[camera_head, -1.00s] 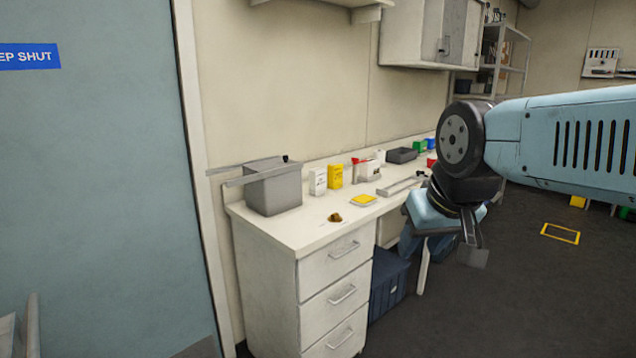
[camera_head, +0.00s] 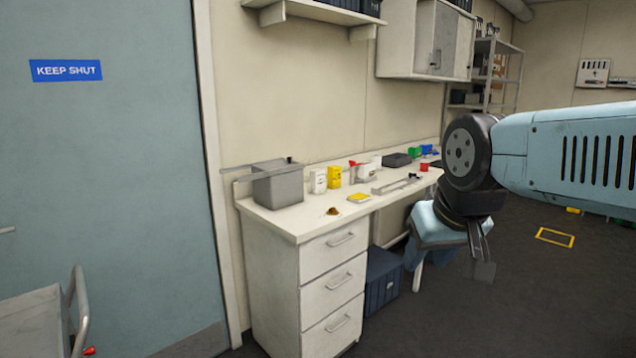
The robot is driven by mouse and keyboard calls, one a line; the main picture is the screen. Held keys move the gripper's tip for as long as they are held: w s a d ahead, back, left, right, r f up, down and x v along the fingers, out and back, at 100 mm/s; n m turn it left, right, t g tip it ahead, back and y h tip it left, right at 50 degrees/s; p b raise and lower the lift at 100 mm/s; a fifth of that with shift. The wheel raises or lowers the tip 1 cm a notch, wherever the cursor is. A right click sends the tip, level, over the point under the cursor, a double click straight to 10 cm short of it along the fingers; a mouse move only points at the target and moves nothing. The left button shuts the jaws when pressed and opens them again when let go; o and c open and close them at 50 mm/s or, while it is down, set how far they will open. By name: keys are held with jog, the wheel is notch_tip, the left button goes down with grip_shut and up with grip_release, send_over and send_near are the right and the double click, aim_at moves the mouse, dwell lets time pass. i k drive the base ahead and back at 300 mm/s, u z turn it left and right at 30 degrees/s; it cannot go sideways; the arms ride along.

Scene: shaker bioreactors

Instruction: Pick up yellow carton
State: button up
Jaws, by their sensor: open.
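The yellow carton (camera_head: 334,176) stands upright on the white bench, between a white carton and a white item with a red top. My gripper (camera_head: 482,262) hangs at the end of my arm on the right, in front of the bench and well apart from the carton. It is open and nothing shows between its fingers.
The bench (camera_head: 290,222) bears a grey bin (camera_head: 278,185), a white carton (camera_head: 318,181), a flat yellow item (camera_head: 359,197), a small brown item (camera_head: 333,211) and a black tray (camera_head: 397,160). A cart (camera_head: 35,322) stands at lower left. A dark blue crate (camera_head: 382,278) sits beneath the bench.

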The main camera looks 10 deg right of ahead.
aim_at(334, 172)
jog(key=z, duration=0.25)
jog(key=i, duration=2.2)
jog(key=u, duration=0.3)
